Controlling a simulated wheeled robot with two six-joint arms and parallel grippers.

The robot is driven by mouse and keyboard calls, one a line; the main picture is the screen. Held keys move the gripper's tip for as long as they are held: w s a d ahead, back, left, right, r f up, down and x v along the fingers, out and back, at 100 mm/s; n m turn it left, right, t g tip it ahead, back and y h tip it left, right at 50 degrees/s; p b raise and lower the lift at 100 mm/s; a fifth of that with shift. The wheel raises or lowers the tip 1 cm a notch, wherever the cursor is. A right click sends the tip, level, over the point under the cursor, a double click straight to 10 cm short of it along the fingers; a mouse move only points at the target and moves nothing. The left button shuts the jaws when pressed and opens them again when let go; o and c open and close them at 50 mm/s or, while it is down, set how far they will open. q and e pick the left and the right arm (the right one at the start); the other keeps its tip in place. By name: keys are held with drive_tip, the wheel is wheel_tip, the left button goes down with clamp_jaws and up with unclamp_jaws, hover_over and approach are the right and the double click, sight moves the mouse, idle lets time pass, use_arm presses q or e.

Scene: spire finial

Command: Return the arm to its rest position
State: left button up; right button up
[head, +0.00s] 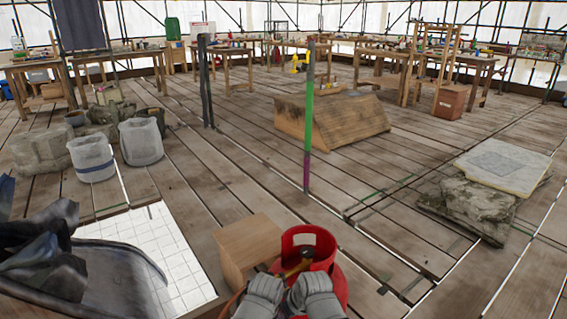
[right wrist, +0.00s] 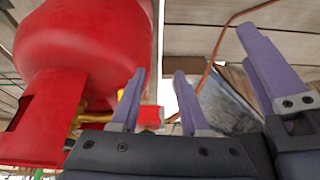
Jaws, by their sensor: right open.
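My right gripper (right wrist: 158,73) shows in the right wrist view with its two purple fingers apart and nothing between them. A red gas cylinder (right wrist: 85,45) with brass-coloured fittings fills the left of that view, close to the fingers. Purple fingers of my left gripper (right wrist: 247,45) show at the right; they overlap, so I cannot tell their gap. In the head view, my two grey arm ends lie side by side at the bottom centre, in front of the red cylinder (head: 334,281). The fingers are not clear there.
A wooden block (head: 246,247) stands left of the cylinder. White buckets (head: 92,160) and stones are farther left. A wooden ramp-like block (head: 335,120) and a thin coloured post (head: 308,125) stand ahead. A stone slab (head: 505,165) lies right. Open plank floor lies between.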

drive_tip(key=s+d+m+g+h+p, duration=0.25)
drive_tip(key=s+d+g+h, duration=0.2)
drive_tip(key=s, duration=0.35)
use_arm(q)
wheel_tip(320, 180, up, 39)
drive_tip(key=p, duration=3.6)
drive_tip(key=shift+r+p, duration=0.2)
drive_tip(key=shift+p, duration=0.15)
use_arm(e)
wheel_tip(320, 180, up, 38)
drive_tip(key=shift+d+t, duration=0.3)
drive_tip(key=shift+t, duration=0.05)
use_arm(q)
drive_tip(key=shift+d, duration=0.15)
use_arm(e)
drive_tip(key=shift+s+d+f+y, duration=0.1)
drive_tip(key=shift+y, duration=0.15)
